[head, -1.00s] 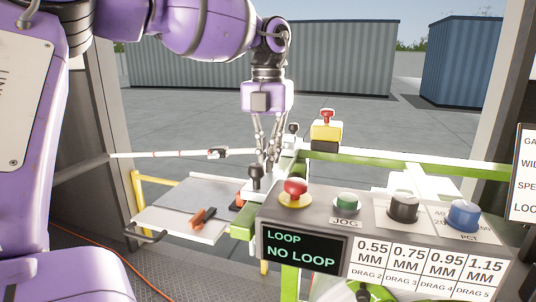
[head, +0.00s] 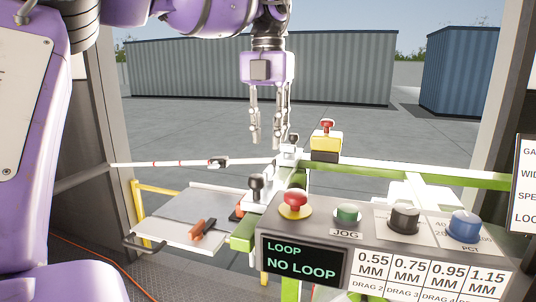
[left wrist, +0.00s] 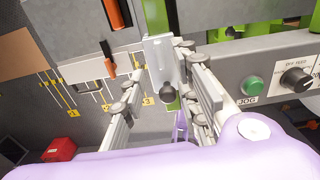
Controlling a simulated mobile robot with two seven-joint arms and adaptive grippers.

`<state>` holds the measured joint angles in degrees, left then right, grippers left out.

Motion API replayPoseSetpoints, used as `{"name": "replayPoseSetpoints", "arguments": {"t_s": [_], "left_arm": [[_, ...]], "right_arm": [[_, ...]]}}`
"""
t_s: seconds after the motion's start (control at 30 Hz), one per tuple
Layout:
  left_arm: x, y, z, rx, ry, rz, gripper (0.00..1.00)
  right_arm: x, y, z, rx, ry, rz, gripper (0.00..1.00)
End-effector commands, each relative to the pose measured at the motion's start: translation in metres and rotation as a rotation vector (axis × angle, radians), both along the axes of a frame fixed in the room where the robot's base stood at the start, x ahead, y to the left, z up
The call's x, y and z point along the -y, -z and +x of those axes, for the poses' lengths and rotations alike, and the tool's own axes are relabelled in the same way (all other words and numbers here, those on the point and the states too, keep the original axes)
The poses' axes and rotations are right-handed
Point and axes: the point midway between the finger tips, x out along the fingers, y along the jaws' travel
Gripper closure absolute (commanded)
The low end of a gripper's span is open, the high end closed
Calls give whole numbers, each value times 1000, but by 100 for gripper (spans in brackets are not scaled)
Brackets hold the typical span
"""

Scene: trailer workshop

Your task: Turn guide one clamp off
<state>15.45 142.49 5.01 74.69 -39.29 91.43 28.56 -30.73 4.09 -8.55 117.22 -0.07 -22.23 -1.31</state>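My left gripper (head: 268,140) hangs fingers down above the guide rail in the head view, its two fingers spread apart and nothing between them. Below it and slightly left, a black knob (head: 255,184) stands upright on a pale bracket. A smaller black knob (head: 293,138) stands farther back on the rail, right of the fingertips. I cannot tell which knob is guide one's clamp. In the left wrist view, a black round knob (left wrist: 168,92) on a silver bracket (left wrist: 160,60) shows between the open fingers, apart from them. My right gripper is out of view.
A control panel with a red button (head: 295,200), a green jog button (head: 348,211) and a "NO LOOP" display (head: 302,262) stands front right. A yellow box with a red button (head: 326,136) sits on the rail. A grey plate (head: 190,205) with orange-handled parts lies left.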

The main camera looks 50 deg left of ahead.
Motion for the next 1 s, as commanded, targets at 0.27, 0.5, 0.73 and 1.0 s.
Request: {"name": "replayPoseSetpoints", "arguments": {"t_s": [0.27, 0.5, 0.73, 1.0], "left_arm": [[0, -39, 0, 0, -1, 1, 71], [0, -44, 0, 0, 0, -1, 71], [0, -44, 0, 0, 0, -1, 71], [0, -50, -1, 6, 0, 0, 71]], "right_arm": [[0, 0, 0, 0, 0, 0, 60], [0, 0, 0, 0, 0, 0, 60], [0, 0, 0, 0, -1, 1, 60], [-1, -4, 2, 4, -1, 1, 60]]}}
